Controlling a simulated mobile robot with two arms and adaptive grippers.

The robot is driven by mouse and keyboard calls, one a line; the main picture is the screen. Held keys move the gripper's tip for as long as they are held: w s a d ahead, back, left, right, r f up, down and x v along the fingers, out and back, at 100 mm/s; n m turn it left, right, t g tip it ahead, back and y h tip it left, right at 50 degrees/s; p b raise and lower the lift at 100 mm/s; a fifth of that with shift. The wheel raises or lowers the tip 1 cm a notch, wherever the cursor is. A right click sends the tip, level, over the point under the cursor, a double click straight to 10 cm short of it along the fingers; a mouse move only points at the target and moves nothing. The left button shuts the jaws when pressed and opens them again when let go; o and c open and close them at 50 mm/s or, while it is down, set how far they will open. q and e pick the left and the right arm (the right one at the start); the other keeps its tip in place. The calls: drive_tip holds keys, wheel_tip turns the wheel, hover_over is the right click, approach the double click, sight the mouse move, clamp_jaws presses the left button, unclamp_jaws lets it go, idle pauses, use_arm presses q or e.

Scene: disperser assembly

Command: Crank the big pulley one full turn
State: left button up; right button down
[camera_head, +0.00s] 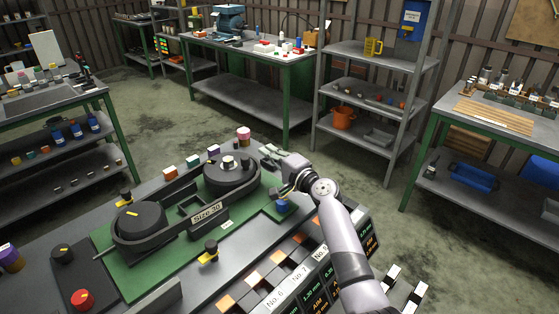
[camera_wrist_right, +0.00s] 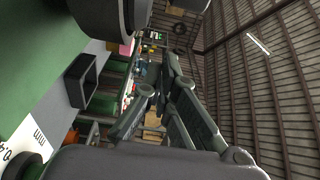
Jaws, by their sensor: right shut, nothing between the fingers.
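Two dark pulleys sit on a green base plate (camera_head: 118,262) on the bench. The right-hand pulley (camera_head: 222,184), farther off, has a silver hub and looks like the bigger one. The left-hand pulley (camera_head: 140,222) has a yellow mark on top. A dark belt or rail runs between them, by a "Size 30" label (camera_head: 207,211). My right gripper (camera_head: 268,153) is shut and empty, just right of the bigger pulley, with a gap apparent. Its closed fingers (camera_wrist_right: 150,92) point away from the camera in the right wrist view. My left gripper is not in view.
Small coloured blocks (camera_head: 170,173) line the bench's back edge. A yellow-black knob (camera_head: 209,252) stands in front of the pulleys, and a red knob (camera_head: 82,299) at the front left. Labelled bins (camera_head: 297,284) line the right front. Open floor lies beyond the bench.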

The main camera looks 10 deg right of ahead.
drive_tip(key=s+a+p, duration=0.2)
drive_tip(key=a, duration=0.1)
drive_tip(key=shift+s+r+p, duration=0.2)
drive_tip(key=shift+s+p, duration=0.05)
drive_tip(key=shift+p, duration=0.1)
drive_tip(key=shift+f, duration=0.2)
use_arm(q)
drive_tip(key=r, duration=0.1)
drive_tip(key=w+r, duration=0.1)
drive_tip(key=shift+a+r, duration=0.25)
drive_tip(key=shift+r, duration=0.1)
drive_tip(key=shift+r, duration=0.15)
use_arm(e)
drive_tip(key=shift+s+a, duration=0.15)
drive_tip(key=shift+s, duration=0.35)
